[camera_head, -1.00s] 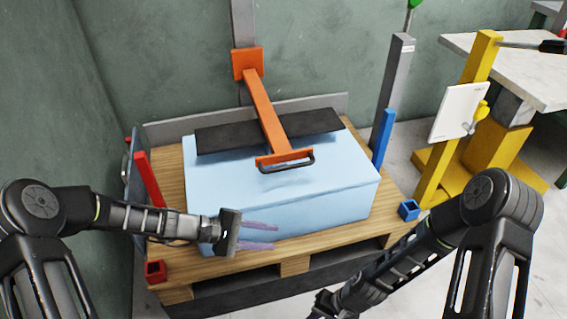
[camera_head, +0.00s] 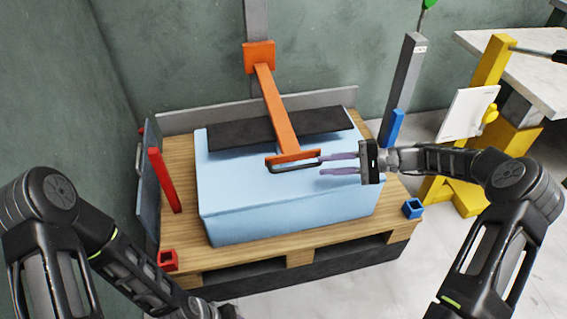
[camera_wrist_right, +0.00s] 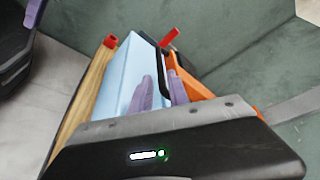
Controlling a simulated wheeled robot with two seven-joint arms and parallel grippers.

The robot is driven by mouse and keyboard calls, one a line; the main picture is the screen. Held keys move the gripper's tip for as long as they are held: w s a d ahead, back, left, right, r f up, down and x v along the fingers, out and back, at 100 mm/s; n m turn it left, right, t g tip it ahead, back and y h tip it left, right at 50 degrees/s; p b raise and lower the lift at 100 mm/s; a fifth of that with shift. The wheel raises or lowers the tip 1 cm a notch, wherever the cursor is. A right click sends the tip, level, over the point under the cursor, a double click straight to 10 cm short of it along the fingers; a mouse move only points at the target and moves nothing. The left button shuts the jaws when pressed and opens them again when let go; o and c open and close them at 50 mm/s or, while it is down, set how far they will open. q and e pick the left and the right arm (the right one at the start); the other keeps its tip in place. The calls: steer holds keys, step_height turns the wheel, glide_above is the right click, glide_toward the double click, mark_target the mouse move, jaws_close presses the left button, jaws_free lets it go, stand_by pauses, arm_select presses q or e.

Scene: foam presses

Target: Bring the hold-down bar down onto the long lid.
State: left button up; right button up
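The orange hold-down bar (camera_head: 274,108) runs forward from an orange bracket on the grey rear post. Its crosspiece carries a black handle (camera_head: 290,169) and appears raised above the light blue block (camera_head: 290,205). A long dark slab (camera_head: 236,134), perhaps the long lid, lies across the back of the block under the bar. My right gripper (camera_head: 338,165) points left, its two purple fingers apart at the handle's right end. The right wrist view shows the fingers (camera_wrist_right: 163,92) apart with the handle (camera_wrist_right: 163,60) near them; contact is unclear. My left gripper (camera_head: 222,310) is mostly cut off below.
The block sits on a wooden pallet (camera_head: 178,215) with a red post (camera_head: 164,180) at left and a blue post (camera_head: 391,129) at right. Red (camera_head: 168,260) and blue (camera_head: 412,208) sockets mark its front corners. A yellow stand (camera_head: 487,78) and a table are at right.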

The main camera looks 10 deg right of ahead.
mark_target(304, 167)
steer(key=shift+w+a, duration=0.15)
steer(key=shift+a, duration=0.35)
steer(key=shift+d, duration=0.15)
steer(key=shift+b+x, duration=0.45)
steer(key=shift+x, duration=3.5)
jaws_close()
